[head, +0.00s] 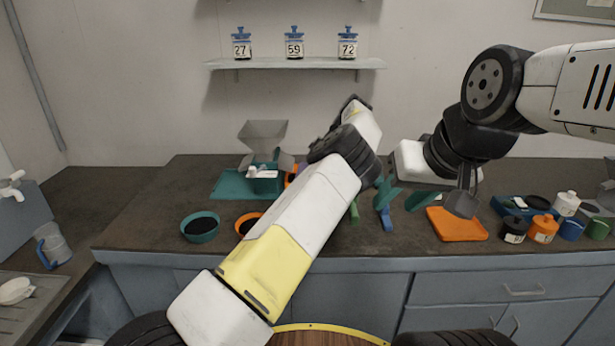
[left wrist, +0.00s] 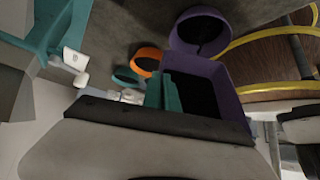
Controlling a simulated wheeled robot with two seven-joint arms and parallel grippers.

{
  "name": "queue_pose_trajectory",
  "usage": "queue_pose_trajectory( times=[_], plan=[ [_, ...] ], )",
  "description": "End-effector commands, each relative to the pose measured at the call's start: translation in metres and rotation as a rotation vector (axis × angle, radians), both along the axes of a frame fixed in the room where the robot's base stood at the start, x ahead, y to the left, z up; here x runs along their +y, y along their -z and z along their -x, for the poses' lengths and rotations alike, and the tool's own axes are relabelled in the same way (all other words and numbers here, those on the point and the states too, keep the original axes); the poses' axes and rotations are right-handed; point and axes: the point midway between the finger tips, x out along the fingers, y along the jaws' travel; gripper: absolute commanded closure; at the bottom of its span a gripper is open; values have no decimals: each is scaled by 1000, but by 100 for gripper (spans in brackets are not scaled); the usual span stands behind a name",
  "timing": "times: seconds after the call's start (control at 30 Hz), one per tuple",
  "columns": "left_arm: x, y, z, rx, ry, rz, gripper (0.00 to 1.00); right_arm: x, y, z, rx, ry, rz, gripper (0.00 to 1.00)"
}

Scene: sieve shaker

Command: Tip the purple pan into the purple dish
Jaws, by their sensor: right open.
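The square purple pan (left wrist: 232,75) is close up in the left wrist view, with a dark inside. My left gripper (left wrist: 165,95) appears shut on its near wall, where teal pieces show; the fingertips are hard to make out. The round purple dish (left wrist: 174,36) lies just beyond the pan, dark inside and partly overlapped by the pan's edge. In the head view my left arm hides pan, dish and left fingers. My right gripper (head: 466,188) is open and empty above the orange tray (head: 457,225).
A teal dish (head: 200,236) with dark contents and an orange dish (head: 240,220) stand at the left counter front. A funnel device (head: 264,133) stands behind them. Several bottles and jars, including a white one (head: 566,203), crowd the right. A shelf (head: 295,64) holds three labelled jars.

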Motion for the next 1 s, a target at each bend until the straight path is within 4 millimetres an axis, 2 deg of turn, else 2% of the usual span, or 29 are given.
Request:
queue_pose_trajectory(
  times=[0.53,1.0],
  plan=[
    [1,-2,1,-7,-1,14,100,0,0,0,0,0,0,57],
    [25,-13,15,-163,0,288,100,0,0,0,0,0,0,57]
  ],
)
